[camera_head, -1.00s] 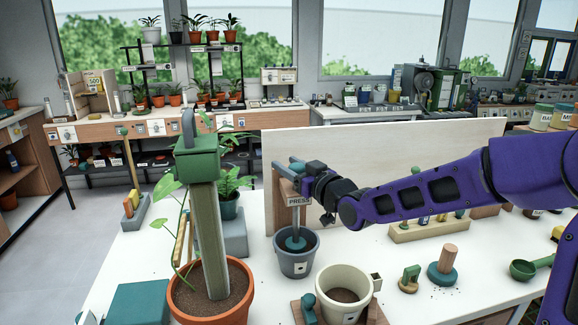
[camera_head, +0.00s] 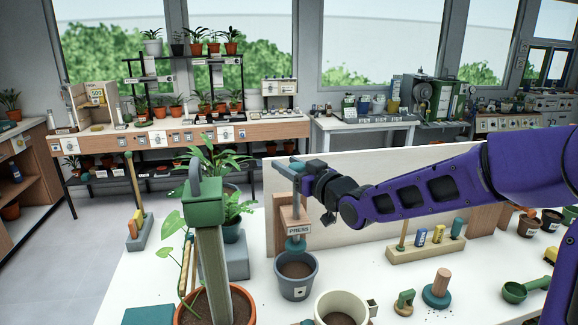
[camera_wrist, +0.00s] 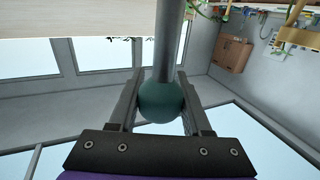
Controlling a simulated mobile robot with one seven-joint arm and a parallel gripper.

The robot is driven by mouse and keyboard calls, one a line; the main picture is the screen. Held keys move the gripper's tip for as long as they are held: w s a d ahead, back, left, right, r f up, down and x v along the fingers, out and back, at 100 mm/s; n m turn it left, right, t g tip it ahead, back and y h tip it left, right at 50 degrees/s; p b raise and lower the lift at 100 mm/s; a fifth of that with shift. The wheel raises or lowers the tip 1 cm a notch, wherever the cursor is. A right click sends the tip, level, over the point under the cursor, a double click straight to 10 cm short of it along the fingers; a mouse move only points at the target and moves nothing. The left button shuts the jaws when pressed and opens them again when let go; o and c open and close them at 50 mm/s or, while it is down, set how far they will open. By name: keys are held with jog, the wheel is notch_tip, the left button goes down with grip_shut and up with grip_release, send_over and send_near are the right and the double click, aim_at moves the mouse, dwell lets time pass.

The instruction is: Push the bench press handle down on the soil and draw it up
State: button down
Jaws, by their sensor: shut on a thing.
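The bench press stands at the back of the white table, with a wooden block labelled PRESS (camera_head: 299,230). Its teal presser foot (camera_head: 295,244) hangs above the soil (camera_head: 296,270) of a grey pot (camera_head: 296,286), apart from it. The press handle is a grey rod (camera_wrist: 168,45) ending in a dark green ball knob (camera_wrist: 162,101). My gripper (camera_head: 312,172) is shut on the knob, with one finger on each side in the wrist view. Part of the handle is hidden behind the gripper in the head view.
A pale board (camera_head: 400,222) stands behind the press. A cream pot (camera_head: 342,310), a green tamper (camera_head: 438,292), a green scoop (camera_head: 520,290) and a wooden rack (camera_head: 425,250) share the table. A tall green-capped post (camera_head: 206,205) stands left in a terracotta pot.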

jog(key=shift+r, duration=0.3)
jog(key=shift+c, duration=1.7)
grip_release()
jog(key=shift+f, duration=0.1)
jog(key=p+v, duration=0.3)
jog(key=v, duration=1.4)
jog(key=shift+s+f, duration=0.15)
jog(key=shift+s, duration=0.1)
